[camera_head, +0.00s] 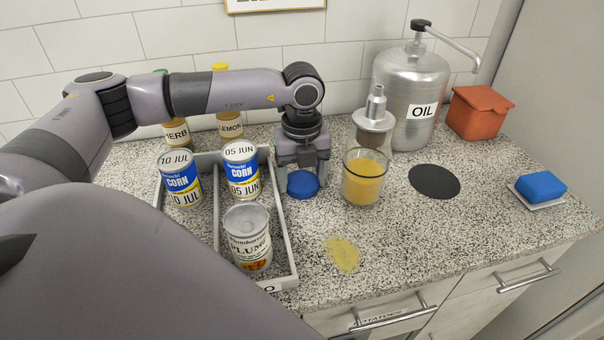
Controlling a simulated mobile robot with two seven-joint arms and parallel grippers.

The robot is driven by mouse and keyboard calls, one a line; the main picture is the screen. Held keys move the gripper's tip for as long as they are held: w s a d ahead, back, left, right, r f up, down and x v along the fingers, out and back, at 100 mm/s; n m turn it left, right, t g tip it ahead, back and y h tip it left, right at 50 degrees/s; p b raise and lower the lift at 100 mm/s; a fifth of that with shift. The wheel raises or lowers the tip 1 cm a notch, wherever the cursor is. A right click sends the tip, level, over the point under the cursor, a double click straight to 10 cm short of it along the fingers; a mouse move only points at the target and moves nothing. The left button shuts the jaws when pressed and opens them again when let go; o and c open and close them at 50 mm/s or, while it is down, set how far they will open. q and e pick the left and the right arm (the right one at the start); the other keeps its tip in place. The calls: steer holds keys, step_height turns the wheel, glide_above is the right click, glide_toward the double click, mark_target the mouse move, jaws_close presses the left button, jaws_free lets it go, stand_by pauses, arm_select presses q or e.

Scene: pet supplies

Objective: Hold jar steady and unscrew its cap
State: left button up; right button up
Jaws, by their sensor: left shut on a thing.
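A clear glass jar (364,180) with yellow contents stands upright on the counter, right of my left gripper. Its top looks open, with no cap on it. A round blue cap (303,184) is between the fingertips of my left gripper (302,181), which points down and is shut on it. The cap is low over the counter, just right of the grey tray; I cannot tell whether it touches the surface. My right gripper is not in view.
A grey tray (289,250) holds several cans. Herb (176,133) and lemon (230,126) bottles stand behind it. An oil canister (415,90), orange box (477,112), black disc (434,181) and blue sponge (541,186) are right. Yellow spill (342,254) lies in front.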

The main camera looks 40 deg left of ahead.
mark_target(302, 181)
arm_select(q)
steer(key=shift+f, duration=0.15)
steer(key=o, duration=0.9)
step_height(302, 181, up, 12)
steer(key=shift+r+b, duration=0.25)
steer(key=shift+b, duration=0.3)
